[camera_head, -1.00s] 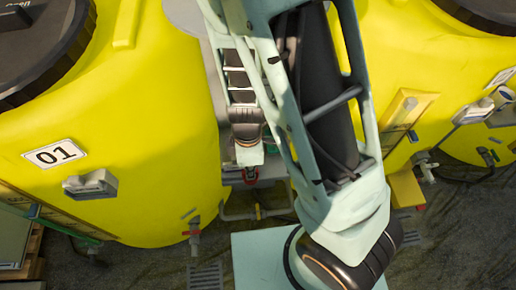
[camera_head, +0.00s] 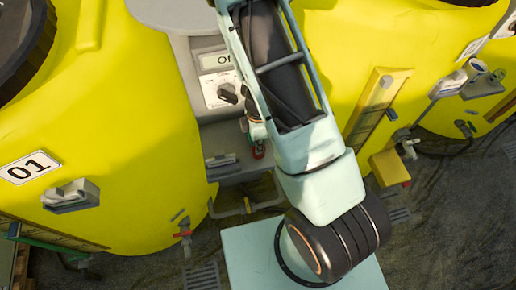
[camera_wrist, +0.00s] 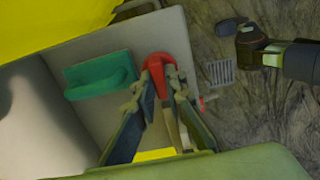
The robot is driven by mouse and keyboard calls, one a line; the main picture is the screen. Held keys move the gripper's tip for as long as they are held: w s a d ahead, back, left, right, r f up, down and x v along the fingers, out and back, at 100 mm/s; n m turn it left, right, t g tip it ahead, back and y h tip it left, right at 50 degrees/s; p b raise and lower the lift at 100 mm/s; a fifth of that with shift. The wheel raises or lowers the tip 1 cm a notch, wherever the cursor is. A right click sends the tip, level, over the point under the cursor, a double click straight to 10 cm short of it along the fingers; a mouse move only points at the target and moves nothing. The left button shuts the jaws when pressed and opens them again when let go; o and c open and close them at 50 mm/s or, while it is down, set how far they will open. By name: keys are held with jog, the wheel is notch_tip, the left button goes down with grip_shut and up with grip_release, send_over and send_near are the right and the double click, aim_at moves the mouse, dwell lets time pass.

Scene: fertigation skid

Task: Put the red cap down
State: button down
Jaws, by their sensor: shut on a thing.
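The red cap (camera_wrist: 160,64) is held between the two fingertips of my gripper (camera_wrist: 163,85) in the wrist view. My gripper is shut on it. The cap appears over or near the outer edge of a grey surface (camera_wrist: 100,112); I cannot tell whether it touches that surface. In the head view a small bit of the red cap (camera_head: 259,151) shows at the left side of my arm, and most of my gripper is hidden behind the arm.
A green block-like thing (camera_wrist: 102,76) is on the grey surface beside the cap. A grey control box (camera_head: 218,85) with a dark knob stands between yellow tanks (camera_head: 110,140). A red-handled valve (camera_head: 184,234) sits low on the left tank. Dark floor with a grate (camera_wrist: 220,72) lies beyond.

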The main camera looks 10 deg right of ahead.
jog(key=shift+f, duration=1.15)
jog(key=shift+f, duration=0.1)
jog(key=c, duration=2)
grip_release()
notch_tip(320, 180, up, 12)
jog(key=shift+s+r+p, duration=0.1)
jog(key=shift+r+p, duration=0.05)
jog(key=shift+p, duration=0.75)
